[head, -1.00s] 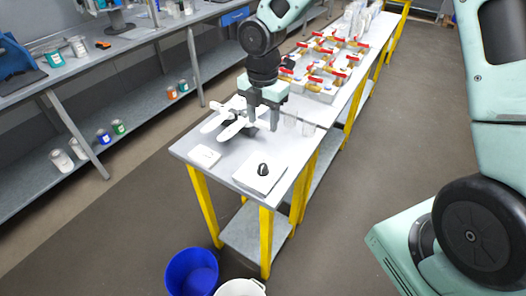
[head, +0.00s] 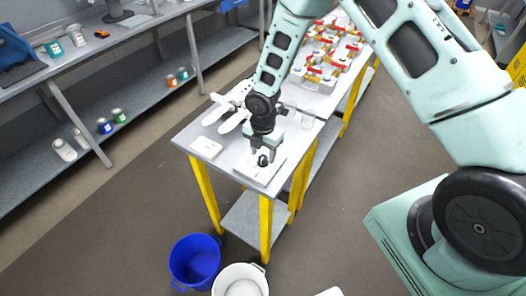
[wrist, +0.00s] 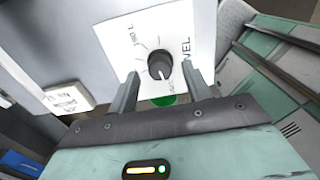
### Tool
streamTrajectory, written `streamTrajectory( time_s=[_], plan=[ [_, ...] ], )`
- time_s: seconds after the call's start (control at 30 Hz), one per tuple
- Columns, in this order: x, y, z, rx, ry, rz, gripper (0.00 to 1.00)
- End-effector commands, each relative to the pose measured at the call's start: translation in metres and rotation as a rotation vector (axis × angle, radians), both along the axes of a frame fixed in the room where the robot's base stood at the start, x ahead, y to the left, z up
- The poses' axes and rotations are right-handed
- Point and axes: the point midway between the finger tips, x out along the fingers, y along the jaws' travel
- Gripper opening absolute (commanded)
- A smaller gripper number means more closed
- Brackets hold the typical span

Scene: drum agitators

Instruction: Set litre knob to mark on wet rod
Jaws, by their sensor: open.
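The black litre knob (wrist: 160,65) sits on a white plate (wrist: 185,25) with tick marks and lettering that reads "LEVEL". A pale pointer line on the knob faces the lower edge of the wrist view. In the head view the knob (head: 263,160) is at the table's near end. My gripper (head: 264,153) is over it, pointing down. In the wrist view my gripper (wrist: 160,71) is open, with one finger on each side of the knob and visible gaps. I cannot make out a wet rod or its mark.
A white card (head: 206,148) lies left of the plate. A blue bucket (head: 195,262) and a white bucket (head: 240,280) are on the floor.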

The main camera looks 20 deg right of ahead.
Motion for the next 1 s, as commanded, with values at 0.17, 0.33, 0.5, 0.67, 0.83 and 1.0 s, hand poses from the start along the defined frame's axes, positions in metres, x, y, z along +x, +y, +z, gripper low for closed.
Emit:
streamTrajectory(
  time_s=[0.17, 0.33, 0.5, 0.67, 0.83, 1.0],
  plan=[
    [-0.0001, 0.0002, -0.0109, 0.000, 0.000, 0.001, 0.49],
    [-0.0001, -0.0001, -0.0130, -0.001, -0.001, 0.001, 0.49],
    [0.0000, -0.0001, -0.0128, -0.001, -0.001, 0.000, 0.38],
    [-0.0001, -0.0002, -0.0126, -0.001, -0.001, 0.000, 0.04],
    [-0.0001, -0.0001, -0.0127, -0.001, -0.001, -0.005, 0.05],
    [0.0002, -0.0001, -0.0134, 0.000, -0.001, -0.042, 0.05]
  ],
)
